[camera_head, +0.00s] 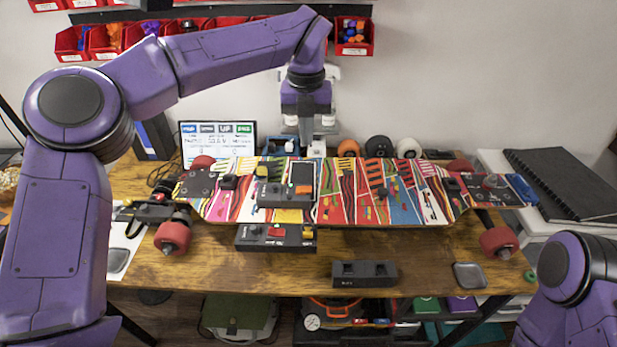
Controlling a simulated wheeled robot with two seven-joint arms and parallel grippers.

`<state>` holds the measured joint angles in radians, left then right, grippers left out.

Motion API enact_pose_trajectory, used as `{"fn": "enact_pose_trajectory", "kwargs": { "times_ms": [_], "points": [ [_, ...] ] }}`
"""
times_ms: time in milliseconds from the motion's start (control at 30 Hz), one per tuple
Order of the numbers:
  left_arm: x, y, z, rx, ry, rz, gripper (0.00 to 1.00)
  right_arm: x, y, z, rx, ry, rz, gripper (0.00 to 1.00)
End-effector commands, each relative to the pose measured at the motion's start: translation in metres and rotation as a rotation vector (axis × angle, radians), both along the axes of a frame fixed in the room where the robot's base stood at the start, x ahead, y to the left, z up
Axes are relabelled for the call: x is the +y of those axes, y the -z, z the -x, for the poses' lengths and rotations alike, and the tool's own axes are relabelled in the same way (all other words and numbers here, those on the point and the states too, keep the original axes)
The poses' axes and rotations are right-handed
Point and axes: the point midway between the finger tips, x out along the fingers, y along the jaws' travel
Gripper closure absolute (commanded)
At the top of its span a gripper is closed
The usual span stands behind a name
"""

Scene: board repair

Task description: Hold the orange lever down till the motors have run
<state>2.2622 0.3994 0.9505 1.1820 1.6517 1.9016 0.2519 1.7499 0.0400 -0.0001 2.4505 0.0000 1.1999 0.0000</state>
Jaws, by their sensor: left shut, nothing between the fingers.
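The painted skateboard (352,208) lies across the wooden table with its wheels at both ends. A dark control box with a small screen (285,193) sits on it, left of the middle. A small orange part (303,189) on this box looks like the lever; its exact position, up or down, is too small to tell. My left gripper (306,150) points down from above, at the far edge of the board behind the box. Its fingers are shut and empty, apart from the orange part in the picture. My right gripper is out of view; only my right arm shows at the lower right.
A second dark box (275,238) with red and yellow parts stands at the board's near edge. A black block (364,274) and a grey tray (469,276) lie in front. A lit screen (218,141) and several wheels (379,147) stand behind.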

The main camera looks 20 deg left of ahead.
Motion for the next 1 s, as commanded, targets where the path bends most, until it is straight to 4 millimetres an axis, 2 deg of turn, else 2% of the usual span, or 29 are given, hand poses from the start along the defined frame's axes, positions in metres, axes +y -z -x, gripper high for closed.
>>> {"fn": "enact_pose_trajectory", "kwargs": {
  "times_ms": [600,800,1000],
  "points": [
    [-0.002,0.118,0.0,0.003,0.006,-0.001,1.0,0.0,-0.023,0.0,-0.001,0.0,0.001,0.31],
    [-0.003,0.135,-0.001,0.0,0.005,-0.001,1.0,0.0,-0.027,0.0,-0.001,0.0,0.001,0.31],
    [-0.003,0.137,-0.001,0.0,0.005,-0.001,1.0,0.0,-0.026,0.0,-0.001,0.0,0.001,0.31]
  ]
}}
